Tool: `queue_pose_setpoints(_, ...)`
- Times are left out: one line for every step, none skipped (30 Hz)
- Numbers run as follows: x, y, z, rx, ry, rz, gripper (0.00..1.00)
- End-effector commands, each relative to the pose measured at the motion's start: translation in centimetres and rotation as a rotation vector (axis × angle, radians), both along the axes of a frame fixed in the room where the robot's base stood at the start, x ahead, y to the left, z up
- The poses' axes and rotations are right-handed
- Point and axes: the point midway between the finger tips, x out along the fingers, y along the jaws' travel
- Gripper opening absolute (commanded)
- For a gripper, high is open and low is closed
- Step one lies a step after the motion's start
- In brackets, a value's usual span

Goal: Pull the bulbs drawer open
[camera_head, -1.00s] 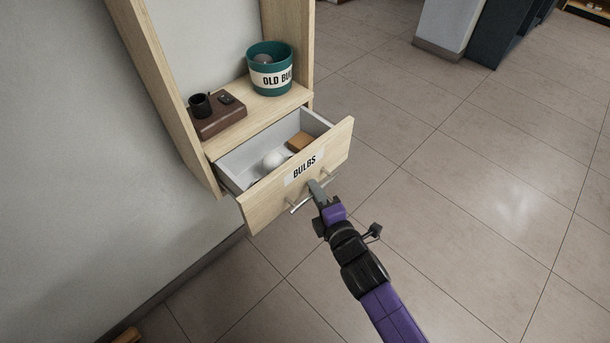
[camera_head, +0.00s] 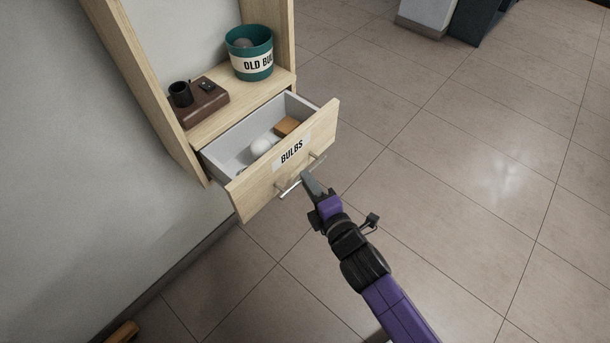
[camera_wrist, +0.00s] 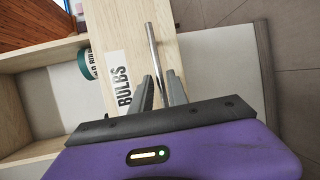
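The bulbs drawer (camera_head: 252,197) is pulled well out of its pale wood cabinet, with its grey inside showing. Its front carries a white label reading BULBS (camera_head: 291,152) and a metal bar handle (camera_head: 289,188). The front, label and handle (camera_wrist: 152,48) also show in the wrist view. A white bulb (camera_head: 261,147) and a small brown block (camera_head: 287,126) lie inside the drawer. My gripper (camera_head: 306,177) is at the handle. In the wrist view its two fingers (camera_wrist: 158,84) are apart, with the bar showing between them; contact cannot be told.
On the shelf above the drawer stand a teal bucket (camera_head: 250,63) labelled OLD BU..., partly cut off, and a dark brown box (camera_head: 204,108) with a black cup. A wall is at left. The tiled floor (camera_head: 450,180) at right is clear.

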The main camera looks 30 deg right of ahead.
Motion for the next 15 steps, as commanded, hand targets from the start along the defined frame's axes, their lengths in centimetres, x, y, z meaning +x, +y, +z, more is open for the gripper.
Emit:
queue_pose_setpoints(-1.0,0.0,0.1,0.0,0.003,-0.001,0.2)
queue_pose_setpoints(-1.5,0.0,0.2,0.0,0.003,-0.001,0.2)
queue_pose_setpoints(-2.1,0.1,0.3,0.0,0.003,-0.002,0.2)
queue_pose_setpoints(-2.5,0.1,0.4,0.0,0.003,-0.002,0.2)
queue_pose_setpoints(-2.9,0.2,0.5,0.0,0.002,-0.001,0.2)
queue_pose_setpoints(-3.4,0.2,0.5,0.0,0.003,-0.001,0.2)
queue_pose_setpoints(-3.7,0.3,0.6,0.0,0.003,-0.001,0.2)
queue_pose_setpoints(-4.0,0.3,0.7,0.0,0.002,-0.001,0.2)
queue_pose_setpoints(-4.3,0.3,0.7,0.0,0.002,-0.001,0.2)
queue_pose_setpoints(-4.5,0.4,0.7,0.0,0.002,0.0,0.2)
queue_pose_setpoints(-4.6,0.4,0.8,0.0,0.002,0.0,0.2)
queue_pose_setpoints(-4.8,0.4,0.8,0.0,0.001,0.0,0.2)
queue_pose_setpoints(-4.8,0.4,0.8,0.001,0.001,0.0,0.2)
queue_pose_setpoints(-4.9,0.4,0.9,0.001,0.0,0.0,0.2)
queue_pose_setpoints(-4.9,0.4,0.9,0.001,0.0,0.0,0.2)
